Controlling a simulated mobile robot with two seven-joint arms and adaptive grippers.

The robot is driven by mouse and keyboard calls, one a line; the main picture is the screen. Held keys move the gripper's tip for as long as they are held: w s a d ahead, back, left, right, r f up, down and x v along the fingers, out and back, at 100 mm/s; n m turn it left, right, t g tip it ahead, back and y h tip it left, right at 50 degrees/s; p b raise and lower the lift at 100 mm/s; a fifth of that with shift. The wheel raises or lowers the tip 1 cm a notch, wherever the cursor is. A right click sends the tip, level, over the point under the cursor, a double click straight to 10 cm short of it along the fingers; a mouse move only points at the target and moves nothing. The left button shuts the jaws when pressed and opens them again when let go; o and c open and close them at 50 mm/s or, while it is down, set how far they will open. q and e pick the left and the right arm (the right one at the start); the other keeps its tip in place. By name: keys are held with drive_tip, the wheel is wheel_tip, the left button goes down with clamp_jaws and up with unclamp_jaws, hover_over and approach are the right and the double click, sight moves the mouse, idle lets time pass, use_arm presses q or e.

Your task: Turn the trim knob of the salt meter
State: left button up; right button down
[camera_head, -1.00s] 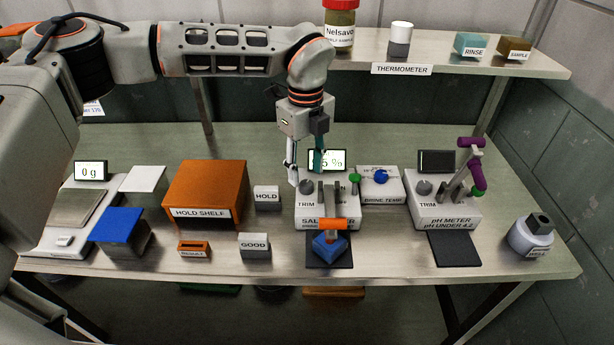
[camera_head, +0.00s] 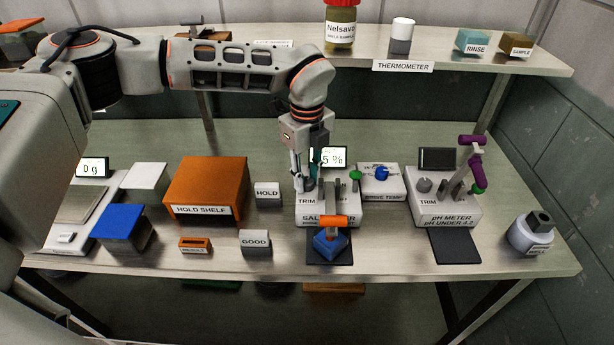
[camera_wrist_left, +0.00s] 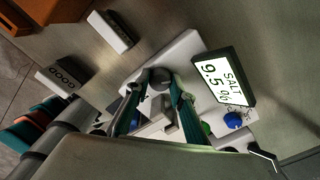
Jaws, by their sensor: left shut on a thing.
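The salt meter (camera_head: 340,216) is a pale box in the middle of the bench, with a grey trim knob (camera_wrist_left: 160,79) on its top. My left gripper (camera_head: 308,186) comes down on it from above. Its two fingers are shut on the knob, one on each side, as the left wrist view shows. The fingers partly hide the knob in the head view. The salt meter's display (camera_wrist_left: 222,80) reads 9.5 % in the left wrist view; in the head view (camera_head: 328,157) my gripper covers part of it. My right gripper is not in view.
An orange-handled blue block (camera_head: 331,241) stands before the salt meter. The brine tank box (camera_head: 378,190) and pH meter (camera_head: 452,210) stand to the right. The HOLD block (camera_head: 267,195) and orange hold shelf (camera_head: 208,185) stand to the left.

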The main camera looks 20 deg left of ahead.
sight(307, 181)
use_arm(q)
drive_tip(key=m, duration=0.5)
idle(0.3)
drive_tip(key=o, duration=1.1)
wheel_tip(307, 181, up, 12)
